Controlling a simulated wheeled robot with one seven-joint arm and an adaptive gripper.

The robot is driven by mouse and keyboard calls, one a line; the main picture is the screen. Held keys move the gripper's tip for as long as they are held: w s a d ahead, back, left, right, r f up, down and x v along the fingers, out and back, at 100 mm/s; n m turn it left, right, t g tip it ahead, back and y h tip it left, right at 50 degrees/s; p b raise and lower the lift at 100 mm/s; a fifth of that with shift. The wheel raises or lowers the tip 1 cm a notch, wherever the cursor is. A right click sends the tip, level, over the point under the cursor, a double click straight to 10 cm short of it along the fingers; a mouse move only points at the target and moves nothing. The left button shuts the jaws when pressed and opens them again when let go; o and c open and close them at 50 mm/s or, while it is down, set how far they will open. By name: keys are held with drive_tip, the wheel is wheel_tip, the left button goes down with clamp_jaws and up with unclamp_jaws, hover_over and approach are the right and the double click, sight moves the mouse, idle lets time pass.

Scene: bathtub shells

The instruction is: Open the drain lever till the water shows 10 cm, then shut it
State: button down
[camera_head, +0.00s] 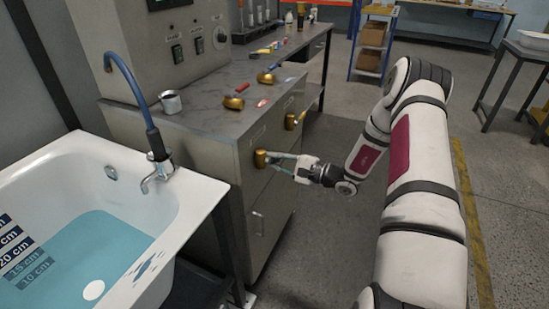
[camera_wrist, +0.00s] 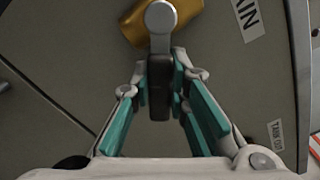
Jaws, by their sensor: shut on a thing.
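The drain lever has a gold hub (camera_head: 261,159) on the front of the steel cabinet. In the wrist view its gold base (camera_wrist: 188,14), grey pivot and dark handle (camera_wrist: 159,88) show, beside a label partly reading "AIN". My gripper (camera_head: 284,163) is at this lever; in the wrist view its teal-padded fingers (camera_wrist: 160,95) are shut on the dark handle. The bathtub (camera_head: 205,195) holds blue water (camera_head: 85,250). On its depth scale (camera_head: 14,243), the 20 cm mark is above the water, while the 15 cm and 10 cm marks look submerged.
A second gold-hubbed lever (camera_head: 291,121) is up and right of the gripped one. A faucet (camera_head: 157,170) with a blue hose (camera_head: 130,80) stands on the tub rim. A metal cup (camera_head: 171,101) and tools lie on the counter (camera_head: 205,112). The floor to the right is mostly clear.

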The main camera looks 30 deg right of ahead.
drive_tip(key=shift+s+a+f+m, duration=0.2)
drive_tip(key=shift+f+m, duration=0.15)
drive_tip(key=shift+m, duration=0.5)
drive_tip(key=shift+s+a+f+m, duration=0.15)
drive_tip(key=shift+f+m, duration=0.15)
drive_tip(key=shift+m, duration=0.55)
drive_tip(key=c, duration=1.5)
unclamp_jaws()
drive_tip(key=v, duration=1.2)
